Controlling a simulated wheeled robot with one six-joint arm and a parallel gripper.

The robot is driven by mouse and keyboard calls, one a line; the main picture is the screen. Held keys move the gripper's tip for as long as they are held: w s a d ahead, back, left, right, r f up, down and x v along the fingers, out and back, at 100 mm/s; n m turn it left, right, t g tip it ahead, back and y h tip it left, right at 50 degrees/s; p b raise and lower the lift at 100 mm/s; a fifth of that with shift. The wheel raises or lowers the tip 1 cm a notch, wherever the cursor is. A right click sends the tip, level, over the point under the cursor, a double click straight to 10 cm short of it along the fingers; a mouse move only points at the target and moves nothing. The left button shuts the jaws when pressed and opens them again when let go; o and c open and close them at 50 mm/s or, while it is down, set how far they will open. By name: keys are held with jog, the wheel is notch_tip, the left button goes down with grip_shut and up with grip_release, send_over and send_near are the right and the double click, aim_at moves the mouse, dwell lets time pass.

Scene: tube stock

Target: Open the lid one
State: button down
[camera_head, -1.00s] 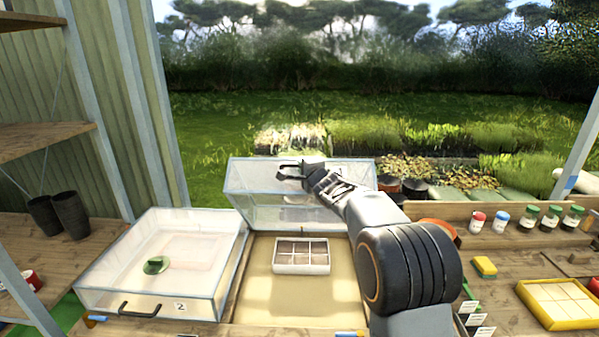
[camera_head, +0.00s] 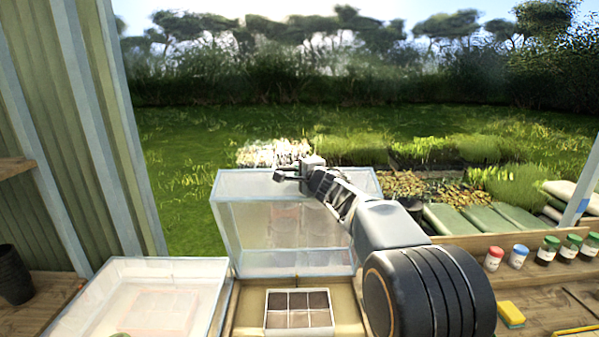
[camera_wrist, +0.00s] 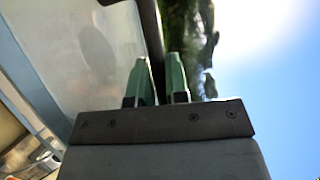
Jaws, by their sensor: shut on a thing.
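Lid one (camera_head: 285,235) is a clear pane with a pale frame, standing raised and steep at the back of its open box in the head view. It also shows in the wrist view (camera_wrist: 70,45). My gripper (camera_head: 283,175) is at the lid's upper edge. In the wrist view, its green fingers (camera_wrist: 160,82) close around a dark bar, the lid's handle (camera_wrist: 151,35). The open box (camera_head: 347,300) holds a white divided seed tray (camera_head: 300,311).
A second clear-lidded box (camera_head: 95,300) is shut at the left. Several small jars (camera_head: 545,250) stand on the right shelf, with a yellow sponge (camera_head: 511,314) below. A black pot (camera_head: 14,275) stands far left. My arm covers the box's right side.

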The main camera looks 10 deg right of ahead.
dwell(0.3)
jog(key=c, duration=1.1)
grip_release()
jog(key=shift+a, duration=0.1)
jog(key=shift+c, duration=0.2)
jog(key=shift+s, duration=0.1)
jog(key=s+d+r, duration=0.1)
jog(key=s+d, duration=0.1)
jog(key=s, duration=1.1)
jog(key=shift+s+d, duration=0.2)
jog(key=shift+d, duration=0.1)
